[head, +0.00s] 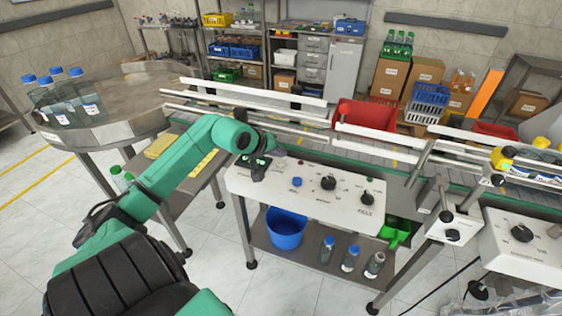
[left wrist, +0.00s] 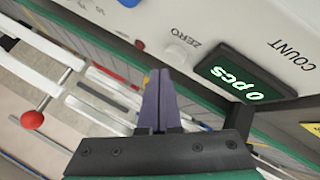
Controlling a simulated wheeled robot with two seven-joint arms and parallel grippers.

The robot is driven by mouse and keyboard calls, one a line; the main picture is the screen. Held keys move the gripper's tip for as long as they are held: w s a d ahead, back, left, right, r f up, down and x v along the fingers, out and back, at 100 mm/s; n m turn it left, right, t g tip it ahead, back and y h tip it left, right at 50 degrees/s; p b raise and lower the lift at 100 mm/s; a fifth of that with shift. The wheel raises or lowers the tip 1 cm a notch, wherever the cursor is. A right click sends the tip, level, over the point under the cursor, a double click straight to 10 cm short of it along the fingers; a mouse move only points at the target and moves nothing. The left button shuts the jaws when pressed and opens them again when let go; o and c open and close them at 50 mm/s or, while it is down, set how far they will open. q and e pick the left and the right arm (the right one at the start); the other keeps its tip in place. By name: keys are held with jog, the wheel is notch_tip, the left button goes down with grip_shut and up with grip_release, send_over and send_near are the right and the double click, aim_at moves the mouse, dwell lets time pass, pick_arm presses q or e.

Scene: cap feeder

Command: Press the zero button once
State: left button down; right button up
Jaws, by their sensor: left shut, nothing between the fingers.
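The control panel (head: 310,197) is a white slanted console in front of the conveyor. In the left wrist view, the ZERO button (left wrist: 176,55) is a pale round knob beside its printed label, next to the display (left wrist: 238,80) that reads 0 pcs. The display also shows in the head view (head: 258,166). My left gripper (head: 281,153) is over the panel's upper left part. Its purple fingers (left wrist: 160,73) are together and empty, with their tips close to the ZERO button. I cannot tell whether they touch it. My right gripper is not in view.
The panel also has a blue button (head: 297,182) and black knobs (head: 328,183). The conveyor rails (head: 300,120) run just behind it. A red-knobbed rod (left wrist: 32,119) shows in the left wrist view. A blue bucket (head: 286,229) stands on the shelf below.

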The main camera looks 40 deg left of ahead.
aim_at(279, 164)
pick_arm(q)
notch_tip(279, 164, up, 5)
jog(key=shift+f+p, duration=0.1)
jog(key=shift+p, duration=0.7)
